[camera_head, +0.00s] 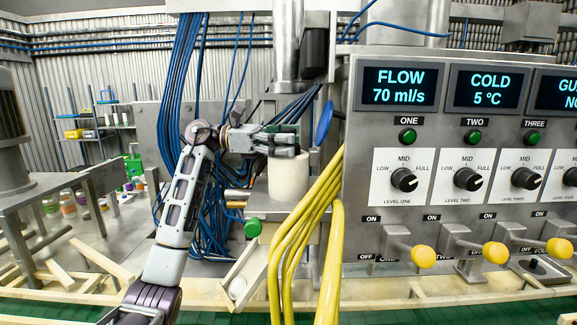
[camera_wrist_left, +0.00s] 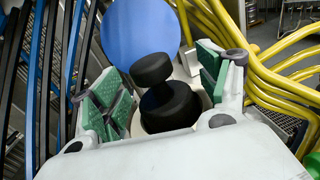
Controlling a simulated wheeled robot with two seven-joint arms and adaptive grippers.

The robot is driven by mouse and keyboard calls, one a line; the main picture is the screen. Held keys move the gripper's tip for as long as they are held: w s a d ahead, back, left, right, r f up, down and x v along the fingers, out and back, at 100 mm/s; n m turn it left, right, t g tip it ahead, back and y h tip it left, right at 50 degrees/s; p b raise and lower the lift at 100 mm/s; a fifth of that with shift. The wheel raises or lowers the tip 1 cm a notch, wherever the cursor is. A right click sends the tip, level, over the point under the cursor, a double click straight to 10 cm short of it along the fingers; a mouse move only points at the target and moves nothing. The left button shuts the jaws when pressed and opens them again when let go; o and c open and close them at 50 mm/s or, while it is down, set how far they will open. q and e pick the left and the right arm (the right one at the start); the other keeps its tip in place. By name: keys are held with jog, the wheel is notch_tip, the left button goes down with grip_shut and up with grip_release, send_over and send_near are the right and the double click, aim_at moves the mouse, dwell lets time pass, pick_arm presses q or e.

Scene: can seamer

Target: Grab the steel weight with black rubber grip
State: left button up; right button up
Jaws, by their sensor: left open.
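The weight shows in the left wrist view as a wide dark round body (camera_wrist_left: 172,108) with a smaller black knob (camera_wrist_left: 151,69) on top. It sits at a pale cylindrical stand (camera_head: 288,180), whose rim shows around it. My left gripper (camera_head: 287,140) is at the top of this stand. In the wrist view my left gripper (camera_wrist_left: 163,92) is open, its green pads on either side of the weight with gaps to both. In the head view I cannot make out the weight behind the fingers. My right gripper is not in view.
A blue disc (camera_head: 324,122) stands close beside the left gripper. Thick yellow hoses (camera_head: 305,230) run right of the stand, and blue cables (camera_head: 205,200) hang to its left. A control panel (camera_head: 455,130) with knobs and yellow-tipped levers fills the right.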

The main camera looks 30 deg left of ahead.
pick_arm(q)
grip_shut()
dwell(0.4)
jog(key=shift+r, duration=0.3)
notch_tip(320, 180, up, 18)
jog(key=shift+f+b, duration=0.25)
jog(key=shift+b, duration=0.05)
dwell(1.0)
dwell(0.5)
